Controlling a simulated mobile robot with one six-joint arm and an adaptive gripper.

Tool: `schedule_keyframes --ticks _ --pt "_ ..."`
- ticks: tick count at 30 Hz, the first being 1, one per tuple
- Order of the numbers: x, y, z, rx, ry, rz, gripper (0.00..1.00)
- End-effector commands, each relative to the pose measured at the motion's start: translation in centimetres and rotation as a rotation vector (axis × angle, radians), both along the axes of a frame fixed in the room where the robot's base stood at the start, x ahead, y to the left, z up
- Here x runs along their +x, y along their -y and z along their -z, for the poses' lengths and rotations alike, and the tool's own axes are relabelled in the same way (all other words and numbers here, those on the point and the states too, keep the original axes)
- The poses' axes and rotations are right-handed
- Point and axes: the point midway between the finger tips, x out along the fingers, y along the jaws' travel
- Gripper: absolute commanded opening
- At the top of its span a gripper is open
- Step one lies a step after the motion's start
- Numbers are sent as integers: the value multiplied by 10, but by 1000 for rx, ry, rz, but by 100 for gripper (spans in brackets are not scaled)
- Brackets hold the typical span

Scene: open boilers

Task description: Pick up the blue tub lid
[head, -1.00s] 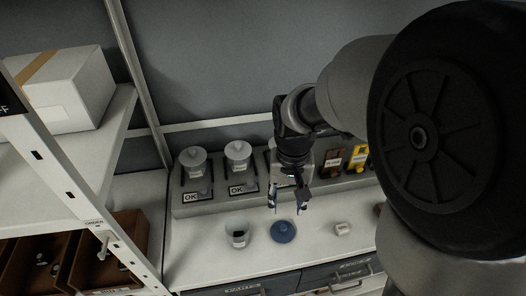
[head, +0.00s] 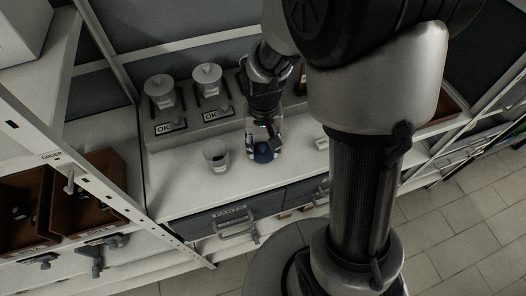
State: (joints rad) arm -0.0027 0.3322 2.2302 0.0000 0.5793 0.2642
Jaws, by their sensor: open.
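The blue tub lid (head: 264,153) is a round blue disc on the white counter, in the middle of the head view. My gripper (head: 263,146) points down over the lid, with its fingers open around the lid's upper side. The fingers partly cover the lid, and I cannot tell whether they touch it.
A white tub (head: 216,155) with dark contents stands left of the lid. Lidded tubs (head: 207,80) stand behind on a grey stand with OK labels (head: 211,115). Brown bins (head: 90,195) sit on the left shelf. Drawers (head: 232,217) lie below the counter's front edge.

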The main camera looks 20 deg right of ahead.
Motion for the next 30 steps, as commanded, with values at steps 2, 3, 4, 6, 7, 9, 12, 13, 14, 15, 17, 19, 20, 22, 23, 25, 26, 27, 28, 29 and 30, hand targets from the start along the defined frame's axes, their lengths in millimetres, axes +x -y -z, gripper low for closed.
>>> schedule_keyframes --ticks 2,3,4,6,7,9,12,13,14,15,17,19,20,22,23,25,26,27,28,29,30 --pt "0 0 0 0 0 0 42" --pt "0 0 -1 0 0 0 42" --pt "0 0 -1 0 0 0 42" --pt "0 0 -1 0 0 0 38" --pt "0 0 -1 0 0 0 36" --pt "0 0 -1 0 0 0 31" --pt "0 0 -1 0 0 0 24" --pt "0 0 -1 0 0 0 22" --pt "0 0 -1 0 0 0 20" --pt "0 0 -1 0 0 0 18" --pt "0 0 -1 0 0 0 14" --pt "0 0 -1 0 0 0 9" --pt "0 0 -1 0 0 0 7" --pt "0 0 -1 0 0 0 5" --pt "0 0 -1 0 0 0 5" --pt "0 0 -1 0 0 0 5" --pt "0 0 -1 0 0 0 5" --pt "0 0 -1 0 0 0 5" --pt "0 0 -1 0 1 0 5" --pt "0 0 -2 0 1 0 5" --pt "0 0 -4 0 1 0 5"
